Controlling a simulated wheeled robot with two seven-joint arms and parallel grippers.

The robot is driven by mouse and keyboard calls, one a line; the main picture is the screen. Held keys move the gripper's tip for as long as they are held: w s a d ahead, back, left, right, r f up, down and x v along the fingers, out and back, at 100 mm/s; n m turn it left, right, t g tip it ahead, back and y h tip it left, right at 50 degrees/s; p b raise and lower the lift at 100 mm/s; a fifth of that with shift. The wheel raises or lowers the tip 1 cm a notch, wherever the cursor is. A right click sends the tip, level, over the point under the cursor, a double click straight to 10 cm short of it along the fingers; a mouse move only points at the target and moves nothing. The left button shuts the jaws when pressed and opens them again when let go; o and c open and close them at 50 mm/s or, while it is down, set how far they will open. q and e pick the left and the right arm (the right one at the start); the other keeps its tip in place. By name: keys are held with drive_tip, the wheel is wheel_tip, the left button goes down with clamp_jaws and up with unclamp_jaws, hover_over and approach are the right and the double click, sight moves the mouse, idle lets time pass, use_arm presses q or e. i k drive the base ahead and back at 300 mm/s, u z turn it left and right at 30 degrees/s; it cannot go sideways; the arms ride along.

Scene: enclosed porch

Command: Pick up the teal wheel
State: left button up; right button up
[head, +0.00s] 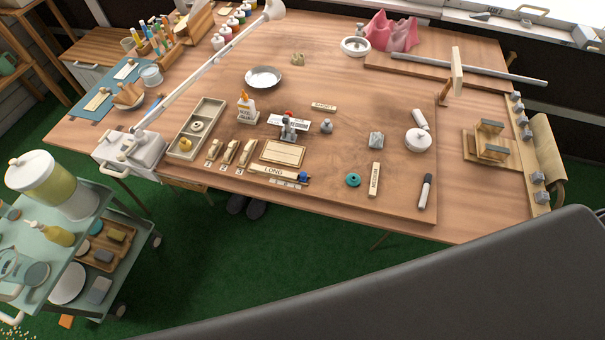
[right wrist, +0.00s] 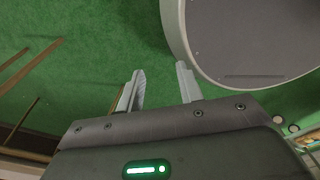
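The teal wheel (head: 353,180) is a small teal disc with a hole. It lies flat on the wooden work board on the table, in the head view, left of the block lettered MEDIUM. Neither gripper shows in the head view. My right gripper (right wrist: 160,88) shows in the right wrist view, its two pale fingers spread apart with nothing between them. It hangs over green carpet, away from the wheel. The wheel does not show in the right wrist view. My left gripper is in no view.
Near the wheel are the MEDIUM block (head: 375,179), a black-and-white marker (head: 425,191), a grey cube (head: 376,140) and a blue-ended piece (head: 303,177). A white lamp (head: 205,72) arches over the table's left part. A drinks cart (head: 42,262) stands at lower left.

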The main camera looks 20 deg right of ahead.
sight(353, 180)
drive_tip(key=u, duration=1.85)
drive_tip(key=k, duration=2.2)
drive_tip(key=z, duration=2.3)
